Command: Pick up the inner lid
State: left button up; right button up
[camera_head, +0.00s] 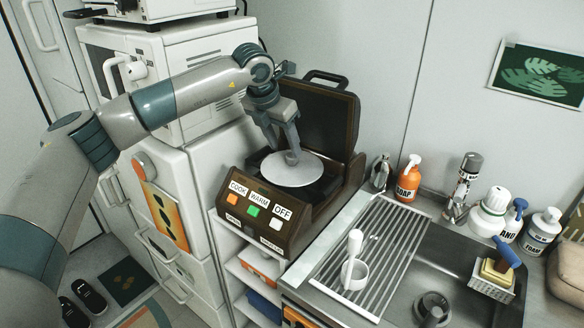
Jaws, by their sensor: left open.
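The inner lid (303,174) is a pale grey round disc lying in the mouth of the brown cooker (262,227). The cooker's hinged outer lid (328,116) stands open behind it. My left gripper (291,155) comes down from above at the disc's raised centre. Its jaws are open, with the fingertips at or very near the small centre knob. I cannot tell whether they touch it. The knob is partly hidden by the fingers. My right gripper is not in view.
The cooker has COOK, WARM and OFF buttons (252,210) on its front and stands on a white shelf unit (239,270). A white appliance (187,80) is to the left. A sink with a drying rack (393,232), an orange soap bottle (408,180) and other bottles is to the right.

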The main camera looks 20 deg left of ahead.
aim_at(291, 156)
pick_arm(q)
jog(key=shift+w+d+f, duration=0.2)
jog(key=shift+w+f, duration=0.05)
jog(key=shift+f, duration=0.15)
jog(key=x, duration=0.3)
jog(key=shift+w+d, duration=0.15)
jog(key=shift+d, duration=0.05)
jog(key=shift+w+f, duration=0.15)
jog(key=shift+f, duration=0.2)
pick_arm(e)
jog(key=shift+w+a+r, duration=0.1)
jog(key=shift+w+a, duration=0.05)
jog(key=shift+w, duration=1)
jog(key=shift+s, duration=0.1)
pick_arm(q)
grip_shut()
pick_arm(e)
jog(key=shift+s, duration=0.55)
